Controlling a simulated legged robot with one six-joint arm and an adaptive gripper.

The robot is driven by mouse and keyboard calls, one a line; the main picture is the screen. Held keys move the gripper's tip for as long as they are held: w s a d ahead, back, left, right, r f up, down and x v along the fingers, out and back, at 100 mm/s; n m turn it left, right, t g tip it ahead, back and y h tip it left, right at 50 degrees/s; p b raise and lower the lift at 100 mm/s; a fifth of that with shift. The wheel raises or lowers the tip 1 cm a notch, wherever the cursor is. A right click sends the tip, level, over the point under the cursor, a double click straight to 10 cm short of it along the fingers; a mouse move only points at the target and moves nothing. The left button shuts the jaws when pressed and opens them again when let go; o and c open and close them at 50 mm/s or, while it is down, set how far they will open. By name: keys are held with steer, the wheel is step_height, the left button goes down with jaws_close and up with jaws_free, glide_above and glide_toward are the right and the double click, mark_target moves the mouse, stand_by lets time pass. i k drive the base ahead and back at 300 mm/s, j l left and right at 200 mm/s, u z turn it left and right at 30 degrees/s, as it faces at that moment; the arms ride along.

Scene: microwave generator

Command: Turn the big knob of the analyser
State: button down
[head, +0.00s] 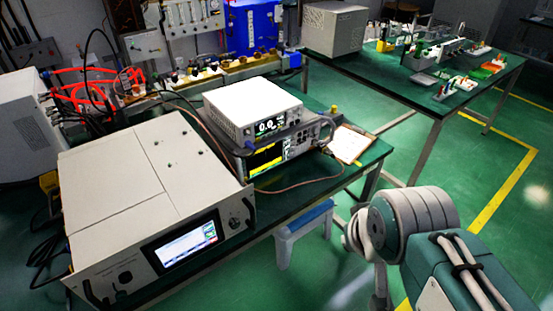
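An instrument with a lit dark screen and many buttons (268,157), which looks like the analyser, sits on the green bench under a smaller white unit (256,106) with a digit display. Its front faces right and toward me. Its controls right of the screen are small here, and I cannot make out the big knob clearly. A large white generator-like box (145,190) stands nearer, with a bright screen (186,243) and a dark round knob (234,222). My arm is at the lower right, apart from the instruments. My gripper is not in view.
A brown cable (300,184) loops across the bench before the analyser. A clipboard (350,143) lies at the bench's right end. A pale stool (303,225) stands beside the bench. A second table (455,112) is behind; green floor between is open.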

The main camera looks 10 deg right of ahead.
mark_target(316, 129)
steer(key=i+l+u, duration=0.2)
steer(key=i, duration=0.3)
steer(key=i+l+u, duration=0.15)
steer(key=i, duration=0.35)
